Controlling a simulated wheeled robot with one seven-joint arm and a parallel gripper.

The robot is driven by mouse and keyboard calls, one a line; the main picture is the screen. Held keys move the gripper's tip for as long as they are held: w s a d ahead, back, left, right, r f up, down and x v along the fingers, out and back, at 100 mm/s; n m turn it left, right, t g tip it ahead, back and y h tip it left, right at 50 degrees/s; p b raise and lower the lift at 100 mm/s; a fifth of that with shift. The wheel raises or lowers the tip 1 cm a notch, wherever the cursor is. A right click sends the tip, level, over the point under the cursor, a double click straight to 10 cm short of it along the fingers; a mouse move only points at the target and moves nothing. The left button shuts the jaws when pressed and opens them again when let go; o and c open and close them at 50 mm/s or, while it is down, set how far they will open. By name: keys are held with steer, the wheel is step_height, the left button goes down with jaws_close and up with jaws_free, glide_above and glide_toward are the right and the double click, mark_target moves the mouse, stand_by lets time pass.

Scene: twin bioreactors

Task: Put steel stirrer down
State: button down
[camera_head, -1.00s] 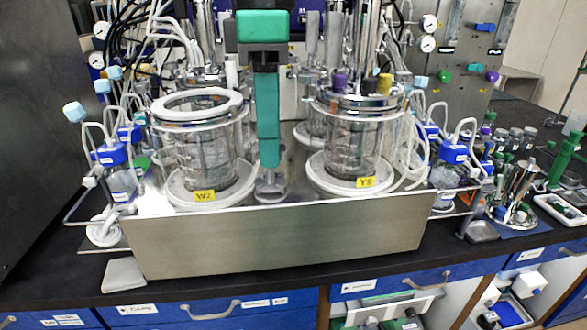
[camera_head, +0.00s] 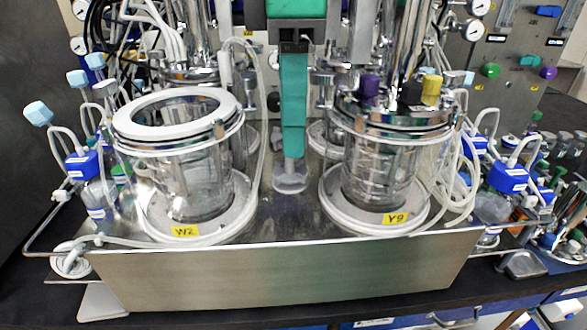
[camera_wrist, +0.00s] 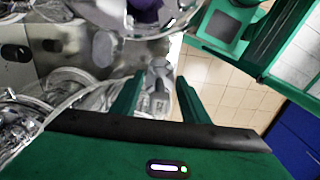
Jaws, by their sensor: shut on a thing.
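My gripper (camera_head: 291,154) points down between the two glass vessels in the head view. Its long green fingers overlap there, seen from the side. The steel stirrer (camera_head: 290,180), a grey shiny piece with a wide round lower end, hangs at the fingertips. Its upper part is hidden by the fingers. In the wrist view, the green fingers of my gripper (camera_wrist: 158,92) stand a little apart with the grey stirrer (camera_wrist: 159,105) between them. I cannot tell whether its lower end touches the steel surface behind it.
The open vessel W2 (camera_head: 195,180) with a white ring stands left; the lidded vessel Y9 (camera_head: 375,180) with purple and yellow caps stands right. Both are on a steel stand (camera_head: 285,275). Tubing and blue-capped bottles crowd both sides. Little free room lies between the vessels.

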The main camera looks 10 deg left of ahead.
mark_target(290, 168)
steer(key=shift+s+f, duration=0.1)
steer(key=shift+f, duration=1.3)
steer(key=shift+a+f, duration=0.1)
steer(key=shift+f, duration=2.05)
steer(key=shift+f, duration=0.1)
steer(key=c, duration=1)
jaws_free()
steer(key=shift+r, duration=6.15)
